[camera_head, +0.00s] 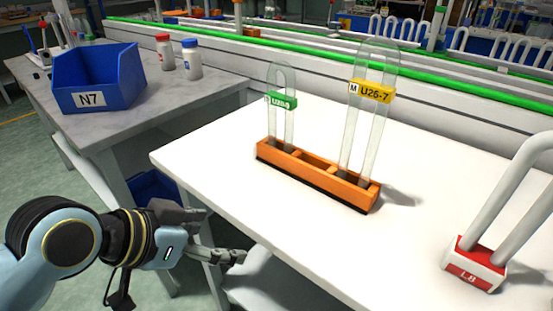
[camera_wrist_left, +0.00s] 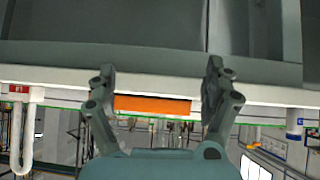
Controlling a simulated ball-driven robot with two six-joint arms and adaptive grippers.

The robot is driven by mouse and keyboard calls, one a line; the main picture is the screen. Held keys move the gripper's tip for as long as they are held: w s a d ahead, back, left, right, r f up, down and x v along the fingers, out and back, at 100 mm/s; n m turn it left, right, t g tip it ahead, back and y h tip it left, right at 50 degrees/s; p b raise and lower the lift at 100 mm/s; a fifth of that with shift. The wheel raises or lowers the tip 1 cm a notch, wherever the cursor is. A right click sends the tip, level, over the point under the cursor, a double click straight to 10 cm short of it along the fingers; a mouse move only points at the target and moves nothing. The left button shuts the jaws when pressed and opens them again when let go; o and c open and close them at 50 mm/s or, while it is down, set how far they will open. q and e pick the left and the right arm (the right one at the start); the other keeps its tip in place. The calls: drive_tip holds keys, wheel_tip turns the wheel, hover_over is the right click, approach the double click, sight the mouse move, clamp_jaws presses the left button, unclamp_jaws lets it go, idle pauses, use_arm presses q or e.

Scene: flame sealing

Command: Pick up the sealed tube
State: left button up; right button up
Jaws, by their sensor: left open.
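An orange rack (camera_head: 318,176) stands on the white table and holds two clear, inverted-U glass tubes. The smaller tube (camera_head: 290,127) carries a green label and stands in the left end. The taller tube (camera_head: 373,138) carries a yellow label reading U26-7 and stands in the right end. I cannot tell which is the sealed one. My left gripper (camera_head: 224,235) is open and empty, beside the table's front left edge, apart from the rack. In the left wrist view its fingers (camera_wrist_left: 158,82) are spread, with the orange rack (camera_wrist_left: 152,105) showing between them. My right gripper is not in view.
A white U-shaped tube (camera_head: 492,208) stands in a red and white base (camera_head: 475,267) at the right. A side bench (camera_head: 130,110) bears a blue bin (camera_head: 97,80) marked N7 and two white bottles. The white table (camera_head: 235,190) is clear left of the rack.

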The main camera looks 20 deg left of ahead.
sight(281, 96)
use_arm(q)
drive_tip(key=w+r+t+h, duration=0.1)
drive_tip(key=w+r, duration=0.1)
drive_tip(key=r, duration=0.1)
drive_tip(key=w+d+r+t, duration=0.1)
drive_tip(key=w+r, duration=0.1)
drive_tip(key=r, duration=0.1)
drive_tip(key=w+d+r+m+t+h, duration=0.1)
drive_tip(key=r+t, duration=0.1)
drive_tip(key=r, duration=0.1)
drive_tip(key=shift+w+d+h, duration=0.15)
drive_tip(key=shift+w+h, duration=0.15)
drive_tip(key=shift+w, duration=0.1)
drive_tip(key=w+a+r+n+t, duration=0.1)
drive_tip(key=w+a+r+t, duration=0.1)
drive_tip(key=w+r+t, duration=0.4)
drive_tip(key=shift+g, duration=0.7)
drive_tip(key=x, duration=0.6)
drive_tip(key=p+x, duration=0.1)
drive_tip(key=x, duration=0.2)
drive_tip(key=shift+s+d+r, duration=0.1)
drive_tip(key=shift+d+r, duration=0.2)
drive_tip(key=shift+w+f, duration=0.1)
drive_tip(key=shift+w, duration=0.15)
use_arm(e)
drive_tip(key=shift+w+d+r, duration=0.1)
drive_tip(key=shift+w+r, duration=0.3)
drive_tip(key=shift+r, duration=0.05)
use_arm(q)
drive_tip(key=shift+c, duration=0.4)
